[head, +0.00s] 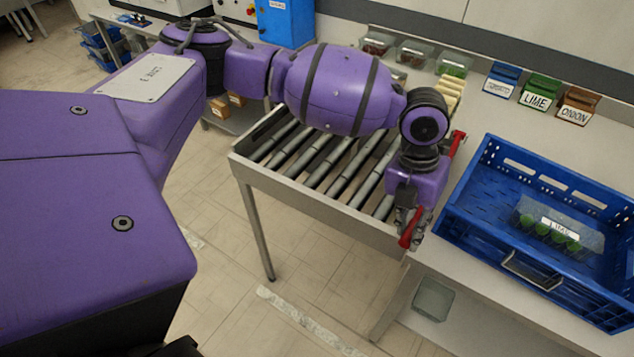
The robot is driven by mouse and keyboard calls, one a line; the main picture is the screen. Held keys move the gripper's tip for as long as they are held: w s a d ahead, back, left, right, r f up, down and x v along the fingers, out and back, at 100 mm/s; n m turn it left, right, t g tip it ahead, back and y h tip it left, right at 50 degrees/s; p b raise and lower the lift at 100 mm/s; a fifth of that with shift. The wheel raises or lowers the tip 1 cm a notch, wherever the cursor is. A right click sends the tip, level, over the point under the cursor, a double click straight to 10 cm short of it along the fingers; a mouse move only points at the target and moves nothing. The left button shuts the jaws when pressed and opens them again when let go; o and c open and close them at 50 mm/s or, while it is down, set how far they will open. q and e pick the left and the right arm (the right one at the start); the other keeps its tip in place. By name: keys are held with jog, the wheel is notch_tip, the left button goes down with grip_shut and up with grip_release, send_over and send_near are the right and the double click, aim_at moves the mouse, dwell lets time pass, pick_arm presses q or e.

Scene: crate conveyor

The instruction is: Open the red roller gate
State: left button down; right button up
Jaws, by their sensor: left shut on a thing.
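The red roller gate (457,144) shows as a red bar along the right end of the roller conveyor (318,190). Its middle is hidden behind my left wrist, and a red piece shows again at the fingers. My left gripper (410,230) points down at the near right corner of the conveyor and is shut on this red piece. The gate's exact angle is hard to tell because my arm covers much of it. My right gripper is not in view.
A blue crate (478,190) with limes in a clear tray stands on the counter just right of the gate. Blue, green and brown labelled boxes (538,92) stand behind it. Clear bins (414,52) line the back wall. Floor is open in front of the conveyor.

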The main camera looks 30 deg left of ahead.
pick_arm(q)
jog(key=w+r+g+b, duration=0.1)
jog(key=w+r+g, duration=0.2)
jog(key=r, duration=0.7)
jog(key=w+r+g+b, duration=0.1)
jog(key=w+r+g, duration=0.2)
jog(key=r, duration=0.7)
jog(key=shift+w+n, duration=0.4)
jog(key=shift+w, duration=0.85)
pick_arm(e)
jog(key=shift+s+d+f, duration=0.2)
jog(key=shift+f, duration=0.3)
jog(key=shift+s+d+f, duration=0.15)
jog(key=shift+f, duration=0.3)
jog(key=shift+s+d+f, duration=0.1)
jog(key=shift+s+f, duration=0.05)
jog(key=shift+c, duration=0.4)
